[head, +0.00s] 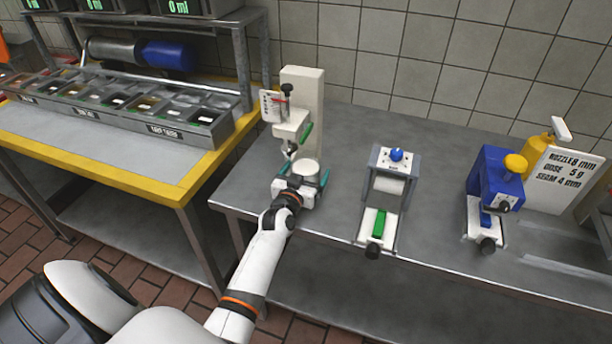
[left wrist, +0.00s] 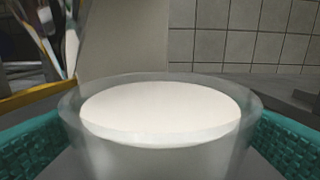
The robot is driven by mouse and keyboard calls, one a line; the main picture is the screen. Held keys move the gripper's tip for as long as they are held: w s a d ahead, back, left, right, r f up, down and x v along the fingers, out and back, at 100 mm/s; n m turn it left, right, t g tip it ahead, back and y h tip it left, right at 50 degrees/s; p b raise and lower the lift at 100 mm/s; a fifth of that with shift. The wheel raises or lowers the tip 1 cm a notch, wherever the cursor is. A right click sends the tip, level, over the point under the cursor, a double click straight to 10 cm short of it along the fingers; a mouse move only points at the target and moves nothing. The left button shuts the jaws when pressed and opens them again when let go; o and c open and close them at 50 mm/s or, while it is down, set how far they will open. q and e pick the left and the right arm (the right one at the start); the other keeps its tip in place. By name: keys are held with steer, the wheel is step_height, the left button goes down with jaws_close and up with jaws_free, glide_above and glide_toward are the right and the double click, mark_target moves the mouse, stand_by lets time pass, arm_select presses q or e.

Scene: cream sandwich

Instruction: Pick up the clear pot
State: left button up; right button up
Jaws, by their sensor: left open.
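The clear pot (left wrist: 160,150) fills the middle of the left wrist view, upright, with white content up near its rim. In the head view the pot (head: 305,170) stands at the foot of the white dispenser stand (head: 302,105) on the grey table. My left gripper (head: 303,184) reaches it from the front, with its open jaws on both sides of the pot. In the left wrist view the teal finger pads show left and right of the pot; whether they touch it is hard to tell. The pot's lower part is hidden. My right gripper is not in view.
A grey press with a blue knob (head: 397,155) and a blue device with a yellow cap (head: 495,180) stand to the right on the table. A white sign (head: 566,180) stands at the back right. A yellow-edged ingredient counter (head: 120,150) is at the left.

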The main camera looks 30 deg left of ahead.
arm_select(q)
steer(key=shift+c, duration=0.2)
steer(key=c, duration=0.9)
steer(key=shift+r, duration=0.1)
steer(key=shift+c, duration=1.2)
steer(key=shift+w, duration=0.1)
